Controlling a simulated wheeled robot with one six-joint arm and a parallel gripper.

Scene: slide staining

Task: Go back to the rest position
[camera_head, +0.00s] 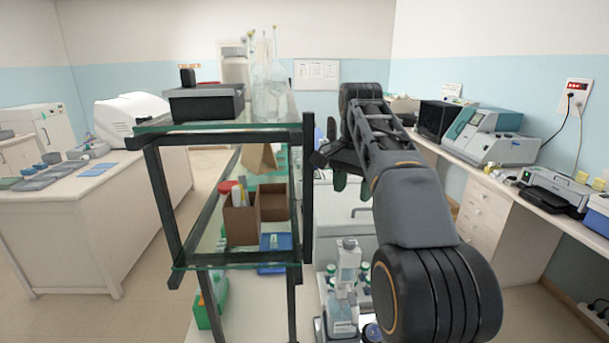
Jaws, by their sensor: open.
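My arm reaches forward and up from the lower right of the picture, to the right of the shelf rack. My gripper (338,167) shows at the far end of the arm, beside the rack's right post and partly hidden by my arm links. Its dark fingers are apart, and I see nothing held between them. Below it stand white bottles and a device (345,290) on the bench, partly covered by my arm.
The glass-shelved rack (308,190) stands close on the left of my gripper, holding a black box (205,102), glass flasks (268,88) and cardboard boxes (240,220). A counter with instruments (492,135) lines the right wall. Open floor (530,315) shows at lower right.

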